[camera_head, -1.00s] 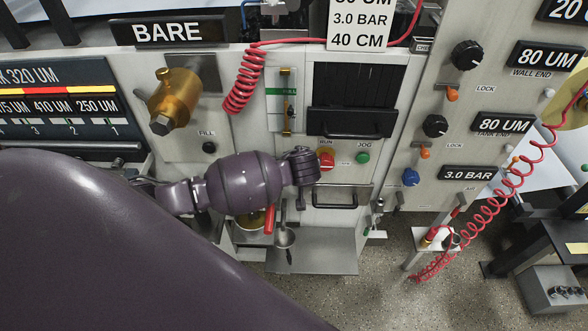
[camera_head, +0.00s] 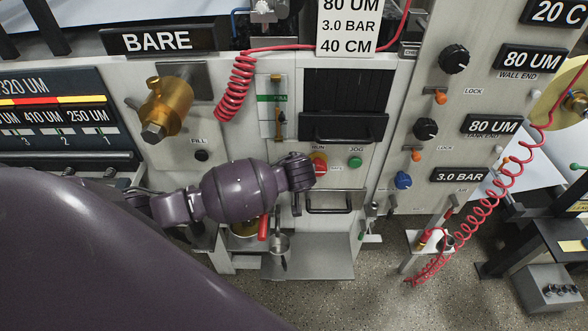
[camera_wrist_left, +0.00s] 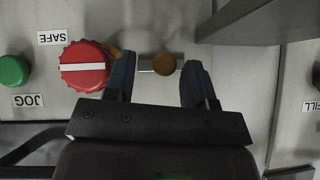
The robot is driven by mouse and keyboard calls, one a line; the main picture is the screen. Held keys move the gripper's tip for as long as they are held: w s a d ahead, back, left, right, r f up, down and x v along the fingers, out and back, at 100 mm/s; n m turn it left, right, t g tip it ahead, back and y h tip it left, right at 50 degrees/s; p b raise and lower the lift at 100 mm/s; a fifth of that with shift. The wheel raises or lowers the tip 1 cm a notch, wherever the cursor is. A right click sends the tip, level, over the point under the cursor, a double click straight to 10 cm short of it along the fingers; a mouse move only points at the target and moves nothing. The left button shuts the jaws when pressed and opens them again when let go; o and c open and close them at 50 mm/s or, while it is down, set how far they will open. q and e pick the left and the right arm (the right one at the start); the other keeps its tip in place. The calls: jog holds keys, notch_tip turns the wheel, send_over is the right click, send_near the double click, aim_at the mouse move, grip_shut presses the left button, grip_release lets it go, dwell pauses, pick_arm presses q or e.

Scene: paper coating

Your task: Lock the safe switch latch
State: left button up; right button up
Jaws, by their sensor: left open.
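The red switch knob (camera_head: 319,164) with a white bar sits on the panel by the RUN and SAFE labels. It also shows in the left wrist view (camera_wrist_left: 84,66), beside the left finger. My left gripper (camera_wrist_left: 159,78) is open there. A brass knob (camera_wrist_left: 164,64) on a short metal bar (camera_wrist_left: 145,64) lies between its two blue fingers, with a gap on each side. I cannot tell whether this is the latch. Another brass-coloured bit shows between the red knob and the left finger, partly hidden. In the head view my wrist hides the fingers. My right gripper is not in view.
A green JOG button (camera_head: 355,163) is right of the switch. A level gauge (camera_head: 279,105) and a black shutter with a handle (camera_head: 343,127) are above. A drawer handle (camera_head: 330,209) is below. A red coiled hose (camera_head: 236,85) hangs at upper left.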

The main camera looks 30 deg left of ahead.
pick_arm(q)
jog(key=v, duration=1)
jog(key=shift+s+d+r, duration=0.15)
jog(key=shift+r, duration=0.1)
